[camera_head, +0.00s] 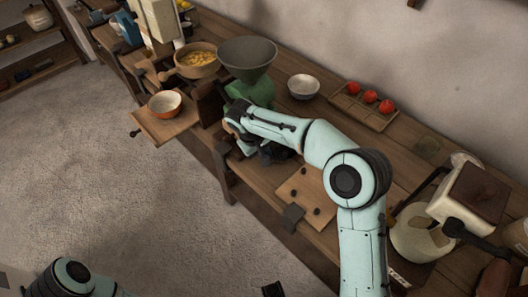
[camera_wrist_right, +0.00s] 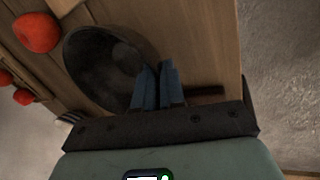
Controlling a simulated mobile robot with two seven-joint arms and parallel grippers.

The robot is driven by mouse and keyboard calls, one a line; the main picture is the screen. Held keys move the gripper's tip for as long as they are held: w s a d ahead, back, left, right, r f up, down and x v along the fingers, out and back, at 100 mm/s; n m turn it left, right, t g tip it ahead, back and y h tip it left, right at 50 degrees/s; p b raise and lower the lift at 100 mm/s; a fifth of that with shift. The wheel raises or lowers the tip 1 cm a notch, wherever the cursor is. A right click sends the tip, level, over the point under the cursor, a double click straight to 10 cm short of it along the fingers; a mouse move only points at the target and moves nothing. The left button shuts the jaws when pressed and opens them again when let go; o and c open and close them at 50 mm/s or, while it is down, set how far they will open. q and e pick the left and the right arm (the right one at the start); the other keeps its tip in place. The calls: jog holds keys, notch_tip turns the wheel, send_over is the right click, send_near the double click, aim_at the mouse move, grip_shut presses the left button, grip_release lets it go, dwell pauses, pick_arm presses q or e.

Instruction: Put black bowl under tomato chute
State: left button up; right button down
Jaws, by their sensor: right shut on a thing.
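The black bowl (camera_wrist_right: 105,62) fills the upper left of the right wrist view, with its dark inside facing the camera. My right gripper (camera_wrist_right: 158,82) is shut on the bowl's rim, with its two blue fingers close together at the bowl's near side. In the head view, my right arm hides most of the bowl and the gripper. The tomato chute appears to be the grey funnel (camera_head: 247,56) on top of a green machine (camera_head: 255,92), just behind my right wrist. A dark piece at the bottom edge of the head view may be my left gripper; its fingers cannot be made out.
Red tomatoes (camera_head: 370,96) sit in a wooden tray (camera_head: 395,120) at the back. A white bowl (camera_head: 303,86) stands between the tray and the funnel. An orange-rimmed bowl (camera_head: 165,103) and a pan (camera_head: 198,61) stand left. A board (camera_head: 302,205) lies at the front.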

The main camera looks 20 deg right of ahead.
jog(key=c, duration=1.2)
grip_release()
jog(key=p+v, duration=0.2)
jog(key=v, duration=1)
jog(key=shift+r, duration=0.1)
